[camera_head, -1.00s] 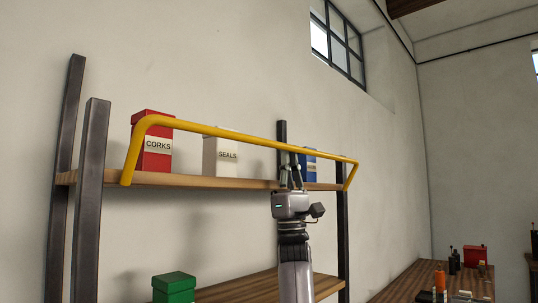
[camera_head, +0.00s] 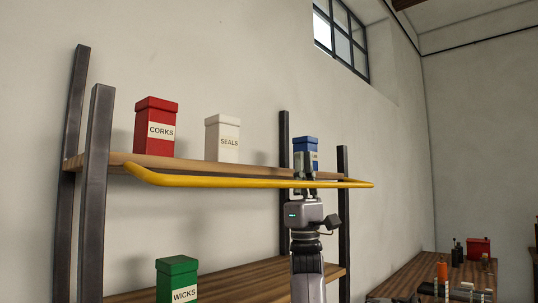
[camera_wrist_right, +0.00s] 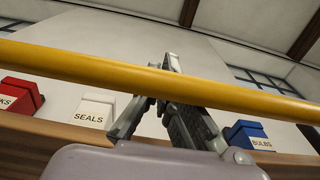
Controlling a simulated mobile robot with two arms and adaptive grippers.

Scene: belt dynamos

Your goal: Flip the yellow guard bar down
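The yellow guard bar (camera_head: 235,182) runs across the front of the upper shelf (camera_head: 200,167). It stands out from the shelf at about board height, its end arms nearly level. My right gripper (camera_head: 305,155) is at the bar's right part, fingers pointing up and reaching above the bar. In the right wrist view the bar (camera_wrist_right: 75,68) crosses in front of the fingers (camera_wrist_right: 162,65), whose tips show close together just above it. Whether they grip the bar is not clear. My left gripper is out of view.
On the upper shelf stand the red CORKS box (camera_head: 155,128), white SEALS box (camera_head: 222,138) and blue BULBS box (camera_head: 306,147), partly behind my fingers. A green WICKS box (camera_head: 177,280) stands on the lower shelf (camera_head: 245,282). A workbench (camera_head: 415,278) with several items is at right.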

